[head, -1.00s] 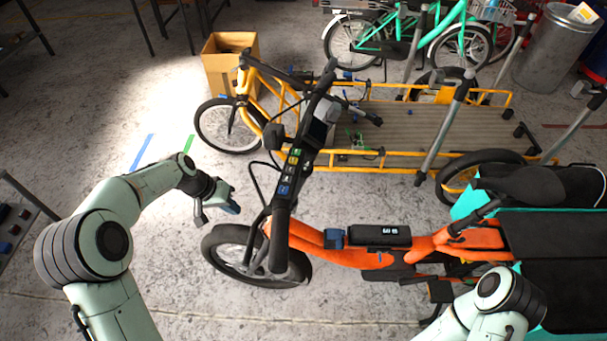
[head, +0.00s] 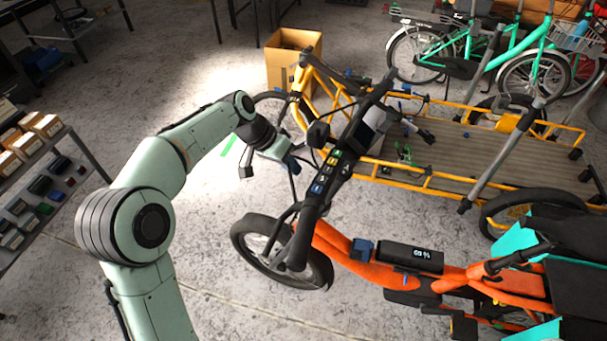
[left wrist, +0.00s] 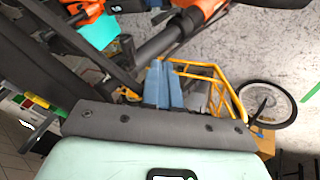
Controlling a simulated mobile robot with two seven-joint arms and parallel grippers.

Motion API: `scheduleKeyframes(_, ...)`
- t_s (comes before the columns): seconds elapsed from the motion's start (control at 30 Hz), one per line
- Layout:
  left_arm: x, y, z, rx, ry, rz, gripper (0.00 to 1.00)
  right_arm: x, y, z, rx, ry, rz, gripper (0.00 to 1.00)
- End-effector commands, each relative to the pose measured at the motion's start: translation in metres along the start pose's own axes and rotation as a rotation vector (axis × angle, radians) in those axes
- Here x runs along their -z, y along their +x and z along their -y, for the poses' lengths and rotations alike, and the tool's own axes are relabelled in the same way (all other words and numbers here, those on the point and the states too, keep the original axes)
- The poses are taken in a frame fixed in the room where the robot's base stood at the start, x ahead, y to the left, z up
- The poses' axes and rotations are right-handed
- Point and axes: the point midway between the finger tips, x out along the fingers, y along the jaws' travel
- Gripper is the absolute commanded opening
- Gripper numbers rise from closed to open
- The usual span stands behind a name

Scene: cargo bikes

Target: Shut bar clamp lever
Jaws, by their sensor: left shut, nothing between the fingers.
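The orange cargo bike (head: 350,258) stands in the middle of the head view, with its dark handlebar stem and column (head: 318,190) rising towards me. The column carries blue, yellow and green labels, and a grey display block (head: 372,122) sits higher up. I cannot single out the bar clamp lever; it is too small or hidden. My left gripper (head: 291,163) is shut and empty, just left of the column, with a small gap seeming to show. In the left wrist view its blue fingers (left wrist: 165,86) lie together near a dark bar (left wrist: 165,40). My right gripper is not in view.
A yellow cargo bike (head: 405,170) with a long flat bed stands behind, beside a cardboard box (head: 292,62). A green bike (head: 480,50) is at the back right. A parts rack (head: 35,170) stands at the left. Floor left of the front wheel is clear.

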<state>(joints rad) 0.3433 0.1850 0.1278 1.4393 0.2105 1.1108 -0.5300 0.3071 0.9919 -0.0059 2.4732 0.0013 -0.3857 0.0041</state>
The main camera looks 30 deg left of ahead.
Motion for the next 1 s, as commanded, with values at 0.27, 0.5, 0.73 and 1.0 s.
scheduleKeyframes(0.27,-0.004,0.018,-0.028,-0.001,0.003,0.0,0.0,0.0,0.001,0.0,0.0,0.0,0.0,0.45)
scheduleKeyframes(0.5,-0.004,0.02,-0.03,0.0,0.001,-0.001,0.0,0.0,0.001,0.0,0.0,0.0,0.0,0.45)
scheduleKeyframes(0.73,-0.006,0.021,-0.031,0.007,-0.006,-0.009,0.0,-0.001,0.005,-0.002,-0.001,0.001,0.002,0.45)
scheduleKeyframes(1.0,-0.015,0.028,-0.042,0.055,-0.088,-0.083,0.0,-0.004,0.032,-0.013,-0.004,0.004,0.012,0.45)
